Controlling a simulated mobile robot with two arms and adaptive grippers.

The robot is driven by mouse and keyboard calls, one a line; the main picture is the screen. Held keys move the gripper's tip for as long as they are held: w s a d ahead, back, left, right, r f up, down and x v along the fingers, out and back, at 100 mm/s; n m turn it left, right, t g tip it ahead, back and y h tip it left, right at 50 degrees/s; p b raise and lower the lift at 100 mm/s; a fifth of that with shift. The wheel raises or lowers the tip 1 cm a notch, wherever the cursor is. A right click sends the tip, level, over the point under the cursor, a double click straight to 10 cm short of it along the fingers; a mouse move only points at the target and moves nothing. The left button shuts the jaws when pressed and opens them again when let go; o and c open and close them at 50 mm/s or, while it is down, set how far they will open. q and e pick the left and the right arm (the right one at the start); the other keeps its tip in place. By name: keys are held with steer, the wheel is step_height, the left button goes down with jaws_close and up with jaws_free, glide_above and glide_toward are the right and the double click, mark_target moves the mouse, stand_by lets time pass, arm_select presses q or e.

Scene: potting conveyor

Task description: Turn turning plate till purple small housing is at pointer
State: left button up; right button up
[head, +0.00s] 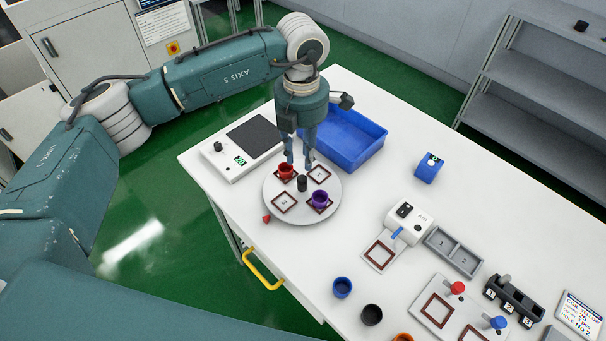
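The turning plate (274,203) is a light grey disc on the white table, with square brown-framed spots and a dark central knob (302,184). The purple small housing (320,199) sits on the plate's right side, on the front-right spot. A red housing (286,171) sits on the back-left spot. The red pointer (266,218) is at the plate's front-left edge, away from the purple housing. My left gripper (299,163) points down over the back of the plate, its fingers apart with nothing visible between them; the left fingertip is close to the red housing. My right gripper is out of view.
A blue bin (358,152) stands right behind the gripper, and a scale-like device (243,148) left of it. To the right are a white device (409,219), a grey tray (453,252) and a blue box (428,168). Loose cups, including a blue one (342,287), stand at the front.

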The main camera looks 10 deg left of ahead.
mark_target(302, 178)
arm_select(q)
step_height(302, 178, down, 10)
steer(key=p, duration=0.2)
steer(key=shift+d+r+p, duration=0.1)
steer(key=shift+r+p, duration=0.15)
steer(key=shift+p, duration=0.1)
jaws_close()
